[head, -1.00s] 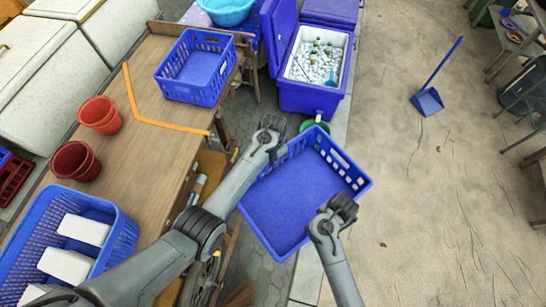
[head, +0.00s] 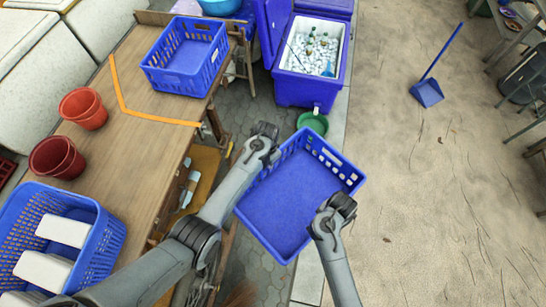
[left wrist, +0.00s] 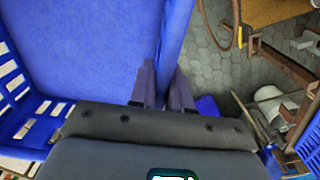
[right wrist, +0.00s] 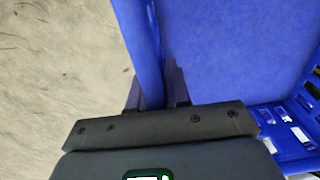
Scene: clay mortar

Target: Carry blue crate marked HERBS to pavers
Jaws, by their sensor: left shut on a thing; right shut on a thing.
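An empty blue crate (head: 300,195) hangs between my two arms in the head view, tilted in the picture and above the paving. No HERBS mark shows on the sides I can see. My left gripper (head: 266,150) is shut on its left wall; the left wrist view shows the fingers (left wrist: 165,88) on either side of that wall. My right gripper (head: 328,212) is shut on the opposite wall, with the fingers (right wrist: 157,85) astride it. Grey pavers (head: 255,105) show on the ground between the table and the sandy floor, partly hidden by the crate.
A wooden table (head: 150,120) at left bears another blue crate (head: 188,60), red pots (head: 84,108) and a crate of white blocks (head: 95,215). A blue cooler (head: 305,92) and green bowl (head: 313,123) stand ahead. The sandy floor (head: 410,180) at right is mostly clear.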

